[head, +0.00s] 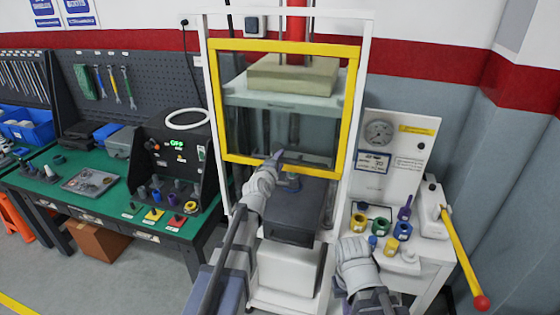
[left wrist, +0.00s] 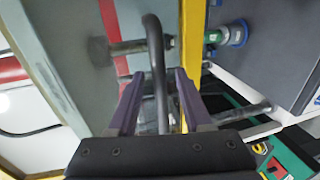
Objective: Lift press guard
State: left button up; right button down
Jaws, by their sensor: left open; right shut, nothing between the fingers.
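The press guard (head: 214,110) is a clear panel in a yellow frame across the front of the white press. It is down, with its lower bar in front of the press's lower part. My left gripper (head: 277,156) is at that lower bar. In the left wrist view the open purple fingers (left wrist: 158,100) stand on either side of a dark curved handle (left wrist: 155,50), with gaps visible. The yellow frame (left wrist: 192,40) runs beside it. My right gripper (head: 352,245) is low at the right, in front of the side table; its fingertips are hard to make out.
A white side table (head: 430,250) at the right holds coloured rings and a gauge panel (head: 385,150). A yellow lever (head: 460,250) with a red knob sticks out there. A green workbench (head: 110,210) with a black test box (head: 180,150) stands at the left.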

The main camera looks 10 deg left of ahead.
pick_arm(q)
jog(key=p+v, duration=0.1)
jog(key=v, duration=0.6)
jog(key=shift+s, duration=0.2)
jog(key=shift+d, duration=0.1)
jog(key=s+d+f+m+g+h+b, duration=0.25)
jog(key=s+d+f+m+g, duration=0.2)
jog(key=d+f, duration=0.3)
jog(key=s+d+f+m+g+h+b, duration=0.1)
jog(key=s+d+f+m+g+b, duration=0.25)
jog(key=d+f+m, duration=0.4)
jog(key=s+f+m+g+y+b, duration=0.2)
jog(key=s+f+m+g, duration=0.2)
jog(key=s+f, duration=0.3)
jog(key=s+f+m+g+y+b, duration=0.3)
jog(key=s+f, duration=0.4)
jog(key=s, duration=0.6)
jog(key=shift+s+d+m+g, duration=0.2)
jog(key=shift+s+m+g, duration=0.25)
jog(key=shift+m, duration=0.75)
